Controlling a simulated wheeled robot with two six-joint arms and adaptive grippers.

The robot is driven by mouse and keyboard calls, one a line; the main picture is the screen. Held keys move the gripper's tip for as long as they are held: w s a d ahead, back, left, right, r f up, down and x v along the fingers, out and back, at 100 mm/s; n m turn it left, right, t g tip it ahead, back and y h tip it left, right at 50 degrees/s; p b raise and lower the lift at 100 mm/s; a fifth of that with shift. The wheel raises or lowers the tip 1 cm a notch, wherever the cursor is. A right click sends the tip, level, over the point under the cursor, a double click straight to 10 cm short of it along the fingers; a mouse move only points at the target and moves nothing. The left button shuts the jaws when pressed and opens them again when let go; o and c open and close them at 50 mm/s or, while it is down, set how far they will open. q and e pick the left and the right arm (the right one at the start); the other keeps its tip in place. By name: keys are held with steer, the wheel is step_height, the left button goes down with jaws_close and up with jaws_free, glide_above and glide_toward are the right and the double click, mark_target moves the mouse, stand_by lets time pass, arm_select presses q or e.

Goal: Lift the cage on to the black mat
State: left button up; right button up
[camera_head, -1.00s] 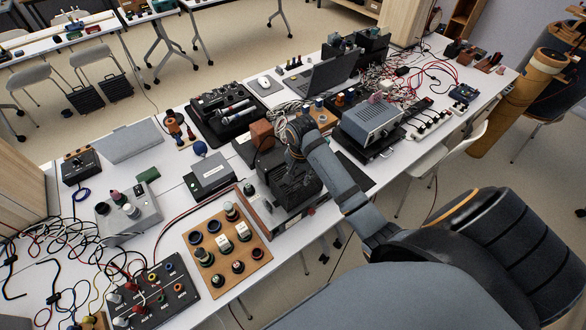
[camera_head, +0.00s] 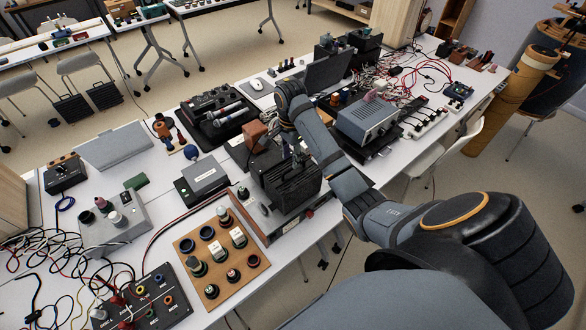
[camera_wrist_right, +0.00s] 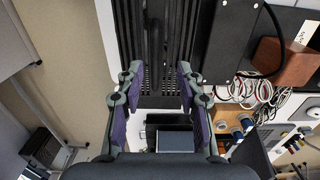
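The cage (camera_head: 288,188) is a black, ribbed box standing on the near edge of the bench, just right of the wooden board. In the right wrist view, its slatted top and bar handle (camera_wrist_right: 155,45) lie ahead of and between my fingers. My right gripper (camera_wrist_right: 160,78) is open there, with purple pads on both sides; I see no contact with the handle. In the head view the gripper (camera_head: 298,152) is small and dark above the cage, partly lost against it. My left gripper is out of view.
A wooden board (camera_head: 184,247) with several round pieces lies left of the cage. A grey instrument (camera_head: 368,122) stands to the right, a reddish-brown block (camera_head: 255,133) behind. A black box (camera_head: 202,180) with a grey top is to the left. The bench is crowded.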

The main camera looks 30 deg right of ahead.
mark_target(294, 180)
steer(key=shift+s+d+f+b, duration=0.1)
steer(key=shift+s+f+b, duration=0.05)
steer(key=shift+f+b, duration=0.4)
steer(key=shift+s+d+f+b, duration=0.1)
steer(key=shift+s+f+b, duration=0.05)
steer(key=shift+f+b, duration=0.35)
step_height(294, 180, down, 2)
steer(key=shift+s+d+p, duration=0.1)
steer(key=shift+p, duration=0.5)
steer(key=shift+f, duration=0.4)
jaws_close()
